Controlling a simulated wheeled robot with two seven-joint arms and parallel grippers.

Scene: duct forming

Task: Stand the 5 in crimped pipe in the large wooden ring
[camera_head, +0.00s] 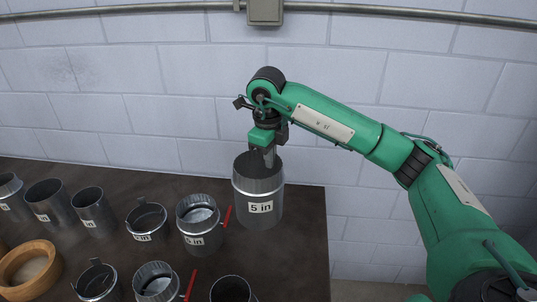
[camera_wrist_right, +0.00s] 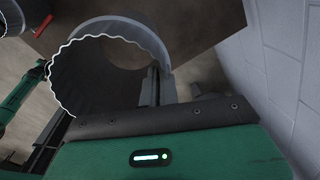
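The 5 in crimped pipe (camera_head: 259,202) is a grey metal cylinder, upright, at the right end of the dark table. Its wavy crimped rim is at the top, and the pipe also shows in the right wrist view (camera_wrist_right: 95,75). I cannot tell whether the pipe's bottom touches the table. A large wooden ring (camera_head: 52,271) lies at the table's front left, partly cut by the frame edge. My left gripper is not in view.
Several other metal pipes and collars stand left of the pipe; the nearest is a labelled collar (camera_head: 200,240) with a red handle. More stand along the front edge, including a crimped one (camera_head: 157,284). The table (camera_head: 290,265) is bare at front right. A block wall (camera_head: 150,100) stands behind.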

